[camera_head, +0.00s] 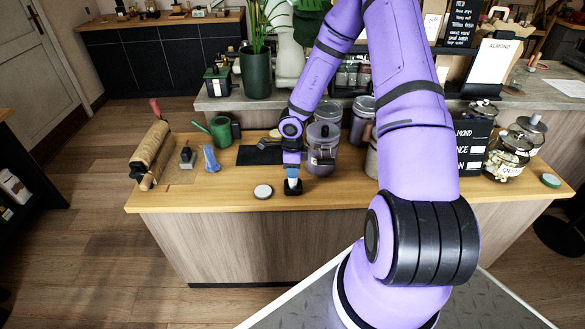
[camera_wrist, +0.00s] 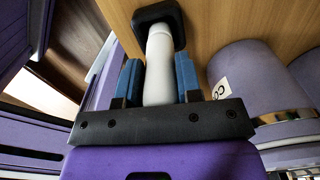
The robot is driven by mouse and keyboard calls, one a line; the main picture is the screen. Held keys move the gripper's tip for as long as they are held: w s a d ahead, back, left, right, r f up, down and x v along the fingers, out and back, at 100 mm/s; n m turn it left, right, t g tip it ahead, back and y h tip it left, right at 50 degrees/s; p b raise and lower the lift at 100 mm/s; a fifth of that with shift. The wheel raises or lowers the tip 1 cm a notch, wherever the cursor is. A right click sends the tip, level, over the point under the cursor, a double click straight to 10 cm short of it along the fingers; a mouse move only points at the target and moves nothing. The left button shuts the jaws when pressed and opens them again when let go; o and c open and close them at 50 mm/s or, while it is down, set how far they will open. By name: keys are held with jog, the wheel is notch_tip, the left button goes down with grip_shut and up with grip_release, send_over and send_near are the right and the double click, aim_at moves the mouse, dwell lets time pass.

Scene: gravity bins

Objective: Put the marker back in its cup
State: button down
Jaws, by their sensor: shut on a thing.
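My gripper (camera_head: 292,172) is low over the front of the wooden counter. In the wrist view its blue finger pads (camera_wrist: 159,82) are shut on the white marker (camera_wrist: 159,62), one on each side. The marker's far end meets a small black square cup (camera_wrist: 144,14) on the counter, and the end appears to be within its opening; how deep I cannot tell. In the head view the cup (camera_head: 293,189) stands directly below my gripper, with a little of the white marker (camera_head: 292,181) showing between them.
A round white lid (camera_head: 263,191) lies just left of the cup. A lilac jar (camera_head: 321,150) stands close behind on the right. A black mat (camera_head: 259,155), a blue object (camera_head: 210,158) and a green watering can (camera_head: 221,130) are to the left. The counter's front edge is near.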

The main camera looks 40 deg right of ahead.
jog(key=shift+f, duration=0.25)
jog(key=c, duration=0.7)
grip_release()
notch_tip(320, 180, up, 11)
jog(key=shift+f, duration=0.1)
